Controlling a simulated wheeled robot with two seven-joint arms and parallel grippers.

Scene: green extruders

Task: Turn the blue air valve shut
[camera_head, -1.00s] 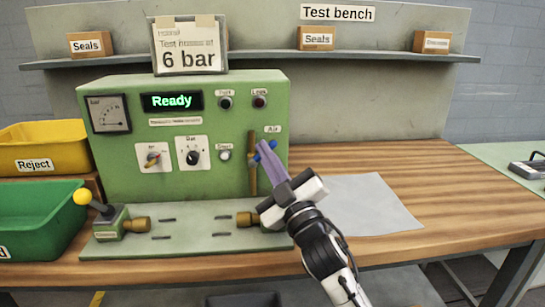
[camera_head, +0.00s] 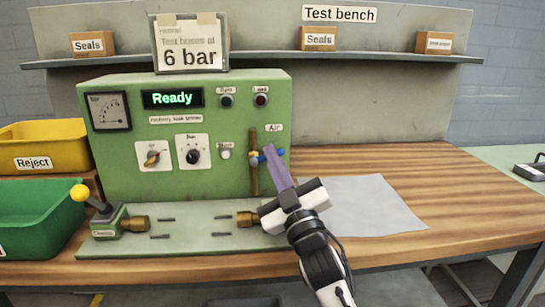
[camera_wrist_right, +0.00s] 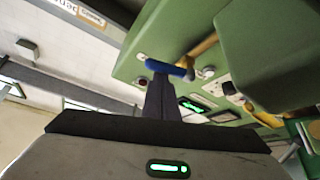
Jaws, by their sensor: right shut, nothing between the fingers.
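The blue air valve handle (camera_head: 281,152) sits on a vertical brass pipe (camera_head: 253,176) at the right of the green panel, under the "Air" label. It lies nearly level, across the pipe, and is partly hidden by my right fingers. My right gripper (camera_head: 271,149) is shut and empty, its purple-grey fingers in front of the handle. In the right wrist view the blue handle (camera_wrist_right: 168,68) is at the fingertips (camera_wrist_right: 160,76); they look in contact, but I cannot be sure. My left gripper is not in view.
The green tester (camera_head: 130,170) shows "Ready", with knobs and a gauge. A yellow-knobbed lever (camera_head: 80,193) stands at its front left. Yellow (camera_head: 40,140) and green (camera_head: 30,215) bins are at the left. A paper sheet (camera_head: 370,205) lies on the bench to the right.

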